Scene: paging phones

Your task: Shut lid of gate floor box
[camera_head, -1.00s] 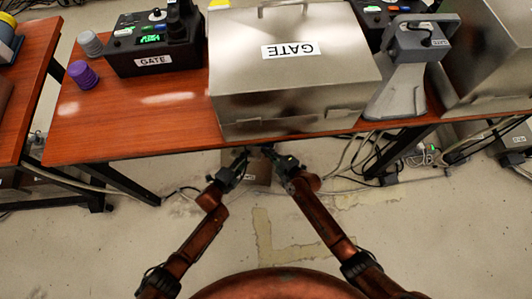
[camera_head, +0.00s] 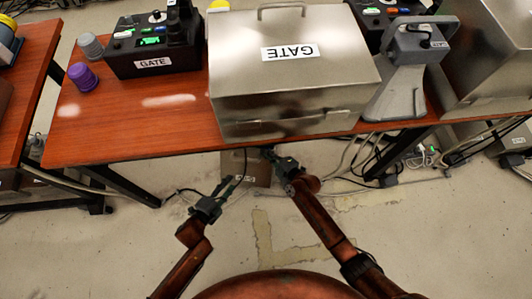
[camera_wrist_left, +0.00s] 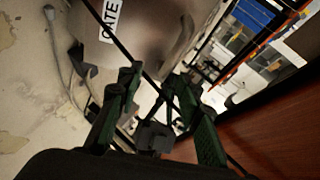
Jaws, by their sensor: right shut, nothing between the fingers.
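The gate floor box (camera_head: 259,170) is a small brownish-grey box on the floor below the table's front edge. Its small white label shows at its front, and the table and my grippers partly hide it. I cannot tell the lid's position. In the left wrist view, a brownish-grey face with a GATE label (camera_wrist_left: 143,22) is ahead of the fingers. My left gripper (camera_head: 230,183) is open and empty, in front and to the left of the box. It also shows in the left wrist view (camera_wrist_left: 155,82). My right gripper (camera_head: 268,152) is shut and empty at the box's upper right.
A large metal case labelled GATE (camera_head: 290,70) stands on the red-brown table (camera_head: 120,128), beside a grey megaphone (camera_head: 397,85). A black radio unit (camera_head: 150,50) and a purple cup (camera_head: 83,77) are at left. Cables (camera_head: 365,155) and table legs flank the box; the floor (camera_head: 215,260) in front is clear.

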